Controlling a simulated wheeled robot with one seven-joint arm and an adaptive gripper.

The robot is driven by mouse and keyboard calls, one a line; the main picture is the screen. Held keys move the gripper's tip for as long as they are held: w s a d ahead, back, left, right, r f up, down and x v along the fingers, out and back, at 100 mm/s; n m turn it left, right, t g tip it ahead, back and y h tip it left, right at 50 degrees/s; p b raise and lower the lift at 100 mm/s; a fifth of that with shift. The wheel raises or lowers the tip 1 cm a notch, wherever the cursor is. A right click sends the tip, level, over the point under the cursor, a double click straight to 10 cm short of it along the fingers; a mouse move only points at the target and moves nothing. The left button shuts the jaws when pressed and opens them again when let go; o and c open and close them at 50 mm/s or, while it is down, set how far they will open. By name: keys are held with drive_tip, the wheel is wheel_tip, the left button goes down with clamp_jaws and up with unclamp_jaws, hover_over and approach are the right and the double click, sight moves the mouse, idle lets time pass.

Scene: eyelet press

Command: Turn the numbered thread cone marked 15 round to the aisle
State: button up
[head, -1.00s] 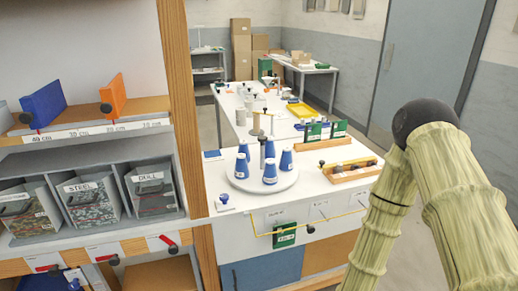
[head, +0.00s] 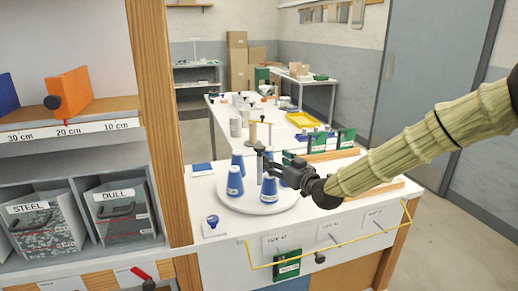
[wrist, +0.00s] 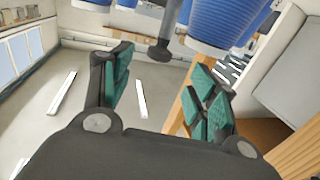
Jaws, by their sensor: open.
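Several blue thread cones stand upright on a white round turntable (head: 250,207) on the bench. A front-left cone (head: 235,183), a front-right cone (head: 270,193) and a back-left cone (head: 238,160) show; others are hidden by my gripper. White labels show on the front cones, but I cannot read which is marked 15. My gripper (head: 270,168) is over the right side of the turntable, close to the front-right cone in the picture. In the wrist view its green-padded fingers (wrist: 160,88) are apart with nothing between them, and blue ribbed cones (wrist: 213,22) show at the top.
A shelf with bins (head: 118,208) and a wooden post (head: 160,120) stands to the left. A yellow rail (head: 330,248) runs along the bench front. Green boxes (head: 345,138) stand behind my arm. A small blue-topped item (head: 213,222) sits left of the turntable.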

sight(263, 150)
drive_tip(key=x, duration=0.3)
drive_tip(key=p+x, duration=0.1)
drive_tip(key=x, duration=0.3)
drive_tip(key=r+x, duration=0.1)
drive_tip(key=x, duration=0.3)
drive_tip(key=shift+p, duration=0.4)
clamp_jaws()
